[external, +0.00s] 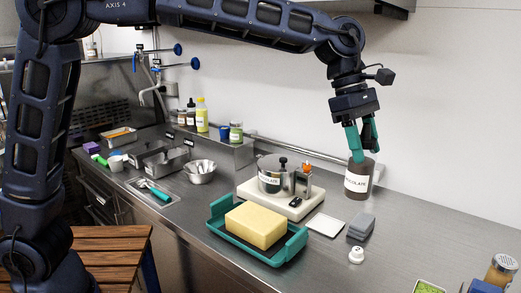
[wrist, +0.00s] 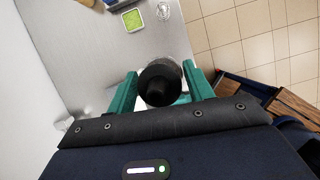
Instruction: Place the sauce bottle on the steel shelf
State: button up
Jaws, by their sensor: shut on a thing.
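The sauce bottle (external: 357,183) is dark brown with a white label reading chocolate, upright near the back of the counter on the right. My gripper (external: 363,147) reaches down from above with its green fingers shut on the bottle's upper part. In the wrist view, the bottle's round black cap (wrist: 160,85) sits between the two fingers of my gripper (wrist: 158,78). I cannot tell whether its base touches the counter.
On the counter are a teal tray with a yellow block (external: 256,225), a scale (external: 285,203) bearing a steel pot (external: 275,180), grey blocks (external: 361,227) and a white shaker (external: 356,254). A yellow bottle (external: 201,115) and jars (external: 236,132) stand on the shelf.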

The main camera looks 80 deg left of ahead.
jog(key=w+a+n+t+y, duration=0.1)
jog(key=w+a+n, duration=0.15)
jog(key=a, duration=0.95)
jog(key=w+a+n, duration=0.1)
jog(key=a+n, duration=0.2)
jog(key=a, duration=1)
jog(key=s+a+n+y, duration=0.15)
jog(key=s+a, duration=0.25)
jog(key=a, duration=0.9)
jog(key=s+a+n+y, duration=0.1)
jog(key=s+a+n, duration=0.25)
jog(key=a, duration=0.85)
jog(key=s+a+n+y, duration=0.15)
jog(key=s+a, duration=0.25)
jog(key=a, duration=0.9)
jog(key=s+a+n+y, duration=0.2)
jog(key=s+a+n, duration=0.5)
jog(key=s+a, duration=1.85)
notch_tip(320, 180, down, 15)
jog(key=shift+w+a+g, duration=0.2)
jog(key=shift+a+g, duration=0.1)
jog(key=shift+a, duration=0.05)
jog(key=shift+f, duration=0.2)
